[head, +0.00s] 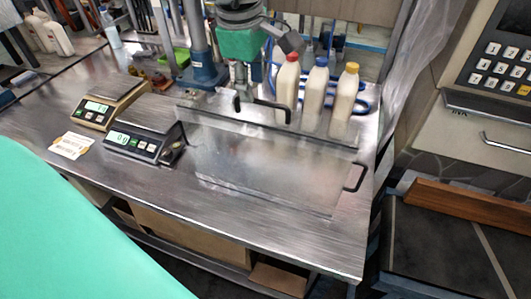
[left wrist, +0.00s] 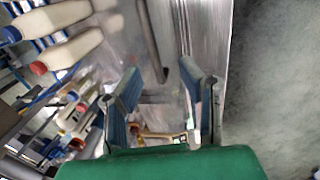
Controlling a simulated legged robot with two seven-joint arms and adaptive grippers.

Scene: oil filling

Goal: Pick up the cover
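The cover (head: 270,165) is a flat, shiny metal plate on the steel bench in the head view. My left gripper (left wrist: 160,75) is open in the left wrist view, with two bluish fingers apart above a green housing. My right gripper is not visible.
Bottles with red (head: 287,88), blue (head: 316,90) and yellow caps (head: 345,98) stand close behind the far handle. Two scales (head: 140,140) (head: 110,102) sit at the left. A blue stand (head: 203,68) rises behind. The bench's front strip is clear.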

